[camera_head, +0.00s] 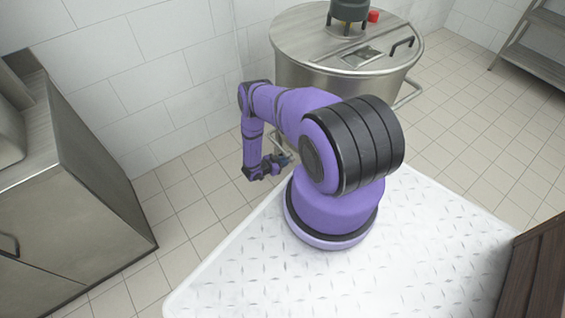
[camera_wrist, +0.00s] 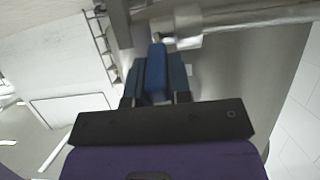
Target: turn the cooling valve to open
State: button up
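The cooling valve shows in the wrist view as a blue lever handle (camera_wrist: 156,70) next to a metal pipe fitting (camera_wrist: 187,27). My gripper (camera_wrist: 156,78) has one finger on each side of the blue handle, with no clear gap, and looks shut on it. In the head view my gripper (camera_head: 280,163) is low beside the steel tank, left of my arm's base. A small bluish part shows at its tip there, but it is too small to make out. The handle's lower end is hidden between the fingers.
The large steel tank (camera_head: 310,72) with a lidded top stands behind my arm. A steel cabinet (camera_head: 70,200) is at the left, a shelf (camera_head: 540,45) at the upper right. Tiled floor (camera_head: 455,130) lies clear right of the tank. The wrist view shows a horizontal pipe (camera_wrist: 260,16) close by.

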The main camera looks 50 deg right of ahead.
aim_at(293, 158)
grip_shut()
jog(key=shift+r, duration=0.1)
jog(key=y, duration=0.1)
jog(key=d+r+y, duration=0.1)
jog(key=y, duration=0.1)
jog(key=shift+s+d+r+t, duration=0.1)
jog(key=shift+d+r+t, duration=0.05)
jog(key=shift+r+t, duration=0.2)
jog(key=y, duration=0.1)
jog(key=d+y, duration=0.1)
jog(key=shift+s+d+r+t+y, duration=0.1)
jog(key=shift+s+r+t+y, duration=0.1)
jog(key=shift+r+t+y, duration=0.2)
jog(key=d+y, duration=0.1)
jog(key=y, duration=0.2)
jog(key=shift+s+d+r+t, duration=0.2)
jog(key=shift+d+r+t, duration=0.15)
jog(key=shift+d, duration=0.05)
jog(key=shift+s+d+t+y, duration=0.15)
jog(key=shift+d+y, duration=0.2)
jog(key=shift+y, duration=0.35)
jog(key=shift+s+d+t+y, duration=0.15)
jog(key=shift+d+y, duration=0.15)
jog(key=shift+y, duration=0.4)
jog(key=shift+w+d, duration=0.1)
